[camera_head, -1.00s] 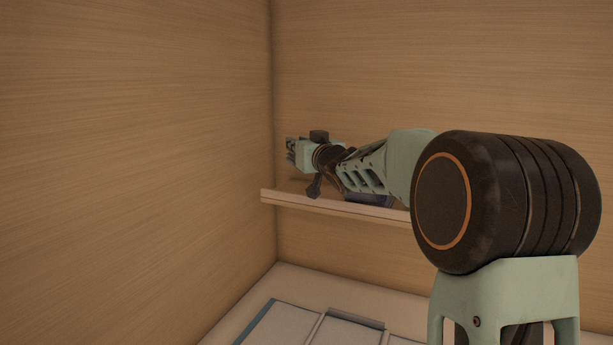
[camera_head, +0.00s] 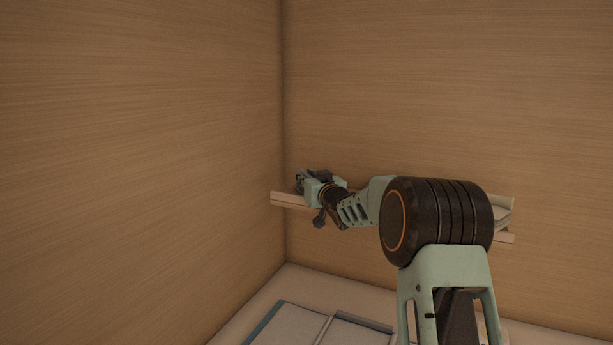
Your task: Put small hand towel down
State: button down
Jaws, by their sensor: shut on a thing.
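My gripper (camera_head: 300,181) is at the left end of the wooden wall shelf (camera_head: 287,201), close to the corner of the two walls. It is small and dark in the head view and sits just above the shelf board. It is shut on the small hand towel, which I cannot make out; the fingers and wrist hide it. I cannot tell whether the towel touches the shelf.
My arm covers much of the shelf's middle. A pale item (camera_head: 503,214), perhaps folded or stacked, lies at the shelf's right end. Wood-grain walls meet close to the left of the gripper. Flat grey panels (camera_head: 290,326) lie on the lower surface.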

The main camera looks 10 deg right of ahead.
jog(key=shift+r, duration=0.2)
jog(key=shift+f, duration=0.1)
jog(key=c, duration=2.2)
grip_release()
jog(key=shift+f, duration=0.15)
jog(key=o, duration=0.4)
jog(key=shift+o, duration=0.2)
jog(key=shift+r, duration=0.25)
jog(key=shift+s+d+f, duration=0.1)
jog(key=shift+s, duration=0.15)
jog(key=s+d+b, duration=0.2)
jog(key=s, duration=0.9)
jog(key=shift+s+b, duration=0.2)
jog(key=shift+b, duration=0.2)
